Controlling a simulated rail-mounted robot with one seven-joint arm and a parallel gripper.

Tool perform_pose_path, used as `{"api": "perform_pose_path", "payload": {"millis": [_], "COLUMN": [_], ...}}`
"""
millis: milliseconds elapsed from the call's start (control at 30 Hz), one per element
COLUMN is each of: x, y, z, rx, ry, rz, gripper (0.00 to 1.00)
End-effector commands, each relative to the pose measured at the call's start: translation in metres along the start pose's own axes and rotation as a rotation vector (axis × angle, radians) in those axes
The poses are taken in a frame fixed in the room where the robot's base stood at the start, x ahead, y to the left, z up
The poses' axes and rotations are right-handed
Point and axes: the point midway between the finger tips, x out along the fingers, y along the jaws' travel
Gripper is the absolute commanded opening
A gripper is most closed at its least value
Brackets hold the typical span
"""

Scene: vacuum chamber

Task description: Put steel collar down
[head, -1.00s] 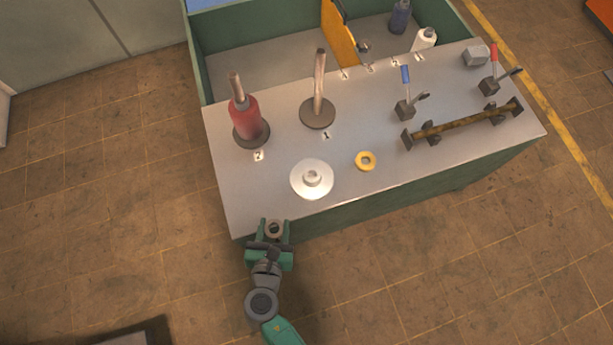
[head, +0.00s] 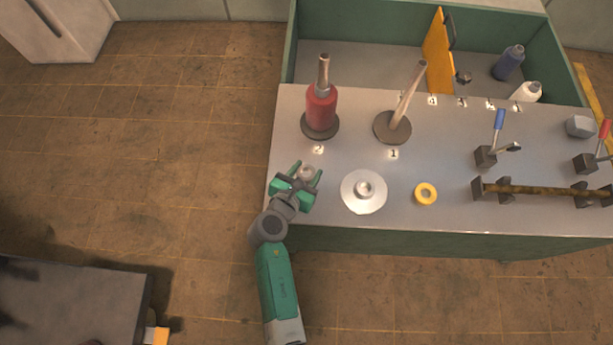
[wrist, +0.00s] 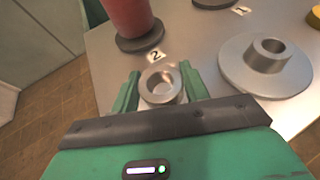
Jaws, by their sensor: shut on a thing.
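The steel collar (wrist: 161,84) is a short grey metal ring. It sits between the two green fingers of my gripper (wrist: 160,92) in the wrist view, and the gripper is shut on it. In the head view, my gripper (head: 305,176) and the collar (head: 306,171) are over the left front part of the grey bench top (head: 350,128). I cannot tell whether the collar touches the surface.
A silver flanged disc (head: 363,192) lies just right of my gripper, with a yellow ring (head: 426,194) beyond it. A red cylinder on a post (head: 321,105) stands behind by label 2. A leaning bare post (head: 402,105) stands by label 1.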

Motion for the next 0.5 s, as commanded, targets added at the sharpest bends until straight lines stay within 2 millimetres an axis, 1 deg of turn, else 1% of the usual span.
{"api": "perform_pose_path", "payload": {"millis": [33,67,167,233,267,400,467,500], "x": [0.006,0.008,0.009,0.01,0.011,0.021,0.024,0.024], "y": [0.003,0.004,0.006,0.005,0.005,0.005,0.005,0.006], "z": [0.0,0.001,0.004,0.001,-0.002,-0.028,-0.033,-0.032], "rx": [0.002,0.001,0.001,0.001,0.0,-0.001,0.0,0.001], "ry": [-0.001,0.0,0.0,0.0,0.0,0.001,0.0,0.0], "rz": [0.0,0.0,0.001,0.001,0.001,0.0,0.001,0.001], "gripper": [0.15,0.15,0.15,0.15,0.15,0.15,0.15,0.15]}}
